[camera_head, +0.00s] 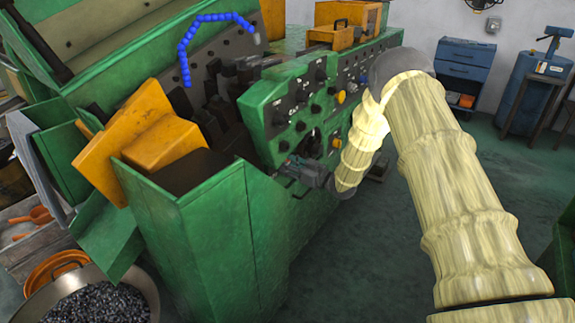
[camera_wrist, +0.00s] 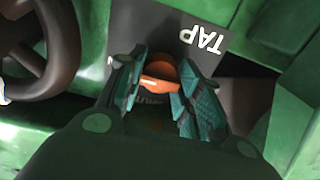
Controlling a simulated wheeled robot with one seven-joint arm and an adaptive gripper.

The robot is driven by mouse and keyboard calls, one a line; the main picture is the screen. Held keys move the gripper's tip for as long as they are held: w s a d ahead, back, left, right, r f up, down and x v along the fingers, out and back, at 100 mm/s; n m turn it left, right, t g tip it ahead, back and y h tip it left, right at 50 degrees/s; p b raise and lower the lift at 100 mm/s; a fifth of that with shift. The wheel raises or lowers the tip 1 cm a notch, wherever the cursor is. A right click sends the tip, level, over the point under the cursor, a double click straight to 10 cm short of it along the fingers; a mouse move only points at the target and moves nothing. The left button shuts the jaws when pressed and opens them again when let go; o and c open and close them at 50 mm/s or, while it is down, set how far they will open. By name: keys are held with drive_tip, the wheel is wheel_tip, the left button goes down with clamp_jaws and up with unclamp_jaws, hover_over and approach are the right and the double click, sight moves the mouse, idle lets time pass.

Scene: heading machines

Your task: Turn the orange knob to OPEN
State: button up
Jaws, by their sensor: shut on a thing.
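The orange knob (camera_wrist: 162,80) shows in the wrist view between the two teal-padded fingers of my gripper (camera_wrist: 158,92). My gripper is shut on the knob, with a finger on each side of it. The knob sits on a dark plate (camera_wrist: 205,45) lettered "TAP", which appears upside down in this view. No OPEN mark can be read. In the head view my gripper (camera_head: 297,165) is at the front of the green machine (camera_head: 240,220), low on its panel, and the knob cannot be made out there.
A dark handwheel (camera_wrist: 40,50) stands left of the knob in the wrist view. The head view shows a panel of dark knobs (camera_head: 303,95) and a yellow button (camera_head: 341,97) above my gripper. A bowl of dark pieces (camera_head: 100,300) is at lower left. Open floor (camera_head: 400,220) lies right.

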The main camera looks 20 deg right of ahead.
drive_tip(key=o, duration=0.7)
drive_tip(key=shift+o, duration=0.2)
drive_tip(key=v, duration=1.2)
drive_tip(key=shift+d+f, duration=0.1)
